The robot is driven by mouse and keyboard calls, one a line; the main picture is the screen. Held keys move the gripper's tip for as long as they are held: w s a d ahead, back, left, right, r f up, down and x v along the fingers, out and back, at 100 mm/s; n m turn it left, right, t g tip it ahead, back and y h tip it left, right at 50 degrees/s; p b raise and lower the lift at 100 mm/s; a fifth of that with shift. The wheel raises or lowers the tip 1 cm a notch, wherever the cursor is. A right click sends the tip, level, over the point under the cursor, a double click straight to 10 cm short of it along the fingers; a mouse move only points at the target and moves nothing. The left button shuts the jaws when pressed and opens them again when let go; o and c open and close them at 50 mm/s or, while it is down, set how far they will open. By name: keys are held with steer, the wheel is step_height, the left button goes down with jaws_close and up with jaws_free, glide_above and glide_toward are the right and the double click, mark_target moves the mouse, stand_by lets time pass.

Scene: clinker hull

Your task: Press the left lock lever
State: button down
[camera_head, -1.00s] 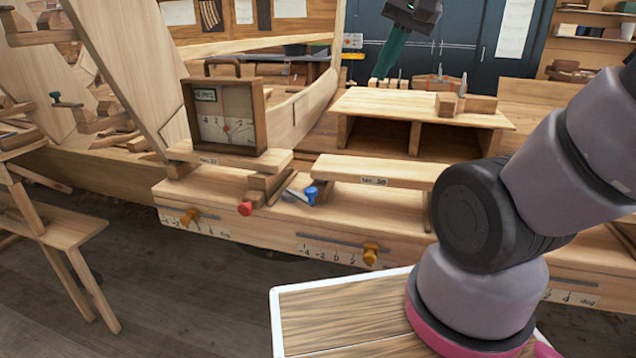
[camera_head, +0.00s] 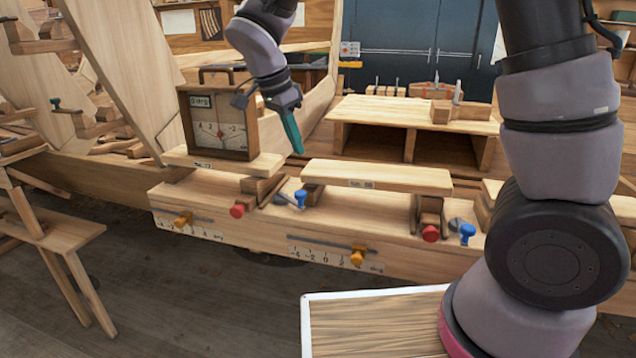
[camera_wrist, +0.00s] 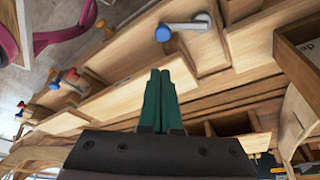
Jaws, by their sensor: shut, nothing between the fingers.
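The left lock lever is a grey arm with a blue knob (camera_head: 300,198), on the wooden bench beside the left plank. A blue knob with a grey arm (camera_wrist: 163,32), seemingly the same lever, is just beyond the fingertips in the wrist view. My gripper (camera_head: 297,150) has green fingers, shut and empty, pointing down above the blue knob with a visible gap. It shows in the wrist view too (camera_wrist: 160,72). A second blue-knobbed lever (camera_head: 467,233) is farther right, partly beside my arm.
A red knob (camera_head: 237,211) sits left of the left lever, and another red knob (camera_head: 431,233) is at right. Yellow sliders (camera_head: 357,255) sit on the front scale. An open-fronted shelf (camera_head: 415,110) is behind the bench.

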mark_target(303, 194)
steer(key=shift+a+f, duration=0.35)
steer(key=shift+f, duration=0.05)
steer(key=x, duration=1)
steer(key=shift+d, duration=0.15)
steer(key=shift+s+a+m, duration=0.35)
steer(key=shift+s+m, duration=0.1)
steer(key=shift+m, duration=0.45)
steer(key=shift+s+a+m+g+h, duration=0.3)
steer(key=shift+s+a+m+g, duration=0.3)
steer(key=shift+m, duration=0.4)
steer(key=a+m, duration=0.2)
steer(key=shift+s+m+g, duration=0.4)
steer(key=shift+s+a+r+m+g, duration=0.15)
steer(key=shift+a+m+g, duration=0.25)
steer(key=shift+a+m, duration=0.7)
steer(key=shift+s+a+f+m+g, duration=0.1)
steer(key=shift+a+m+g, duration=0.3)
steer(key=shift+a+m, duration=0.7)
